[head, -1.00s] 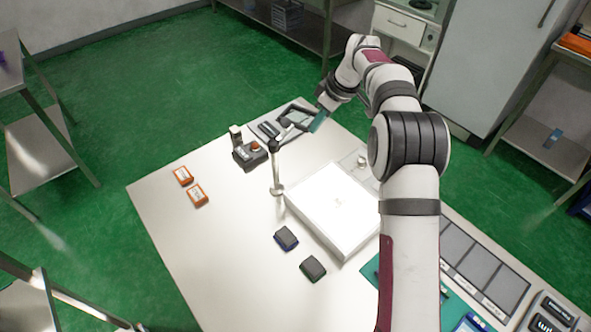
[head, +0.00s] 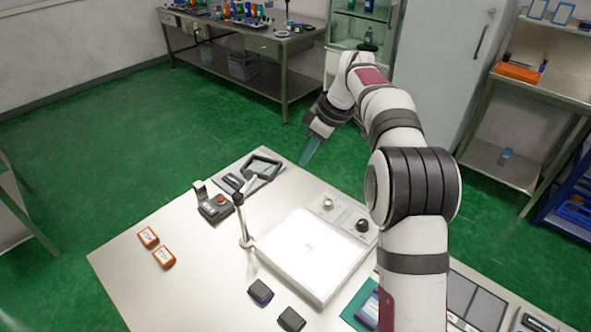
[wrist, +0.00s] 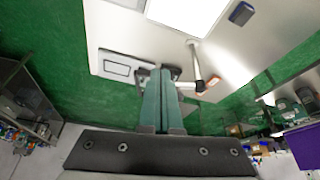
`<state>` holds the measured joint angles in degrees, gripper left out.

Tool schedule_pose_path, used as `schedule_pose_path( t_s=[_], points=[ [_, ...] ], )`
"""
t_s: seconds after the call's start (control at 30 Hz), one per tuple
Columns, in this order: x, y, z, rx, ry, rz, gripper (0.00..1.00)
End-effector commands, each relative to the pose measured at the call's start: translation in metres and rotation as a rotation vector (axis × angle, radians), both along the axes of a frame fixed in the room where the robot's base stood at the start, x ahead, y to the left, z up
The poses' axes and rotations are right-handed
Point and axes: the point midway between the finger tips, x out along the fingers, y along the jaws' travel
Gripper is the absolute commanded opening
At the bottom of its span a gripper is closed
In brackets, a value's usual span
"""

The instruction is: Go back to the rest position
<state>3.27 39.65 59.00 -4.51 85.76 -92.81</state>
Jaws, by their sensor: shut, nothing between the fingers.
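My gripper (head: 308,158) is raised in the air near the far edge of the table, above the floor side in the head view. Its green fingers are together and empty; they also show in the wrist view (wrist: 161,85). The white table (head: 130,275) lies below. A bright white light panel (head: 312,255) sits on it, with a thin post (head: 242,222) at its left corner. A grey device with an orange button (head: 217,203) and a tablet-like device (head: 262,167) sit near the far corner.
Two dark blocks (head: 275,305) lie at the front. A knobbed unit (head: 345,217) adjoins the light panel. A steel bench (head: 260,65) stands at the back and a shelf rack (head: 510,160) at the right. The green floor is clear.

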Motion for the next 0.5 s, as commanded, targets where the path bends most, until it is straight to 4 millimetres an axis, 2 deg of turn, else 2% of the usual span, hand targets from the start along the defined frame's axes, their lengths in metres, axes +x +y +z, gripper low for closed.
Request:
schedule_pose_path(
  t_s=[0.1, 0.2, 0.5],
  points=[
    [-0.002, -0.005, 0.013, -0.001, -0.001, -0.002, 0.00],
    [-0.003, -0.007, 0.018, 0.000, -0.001, 0.000, 0.00],
    [-0.003, -0.007, 0.019, 0.000, 0.000, 0.000, 0.00]
  ],
)
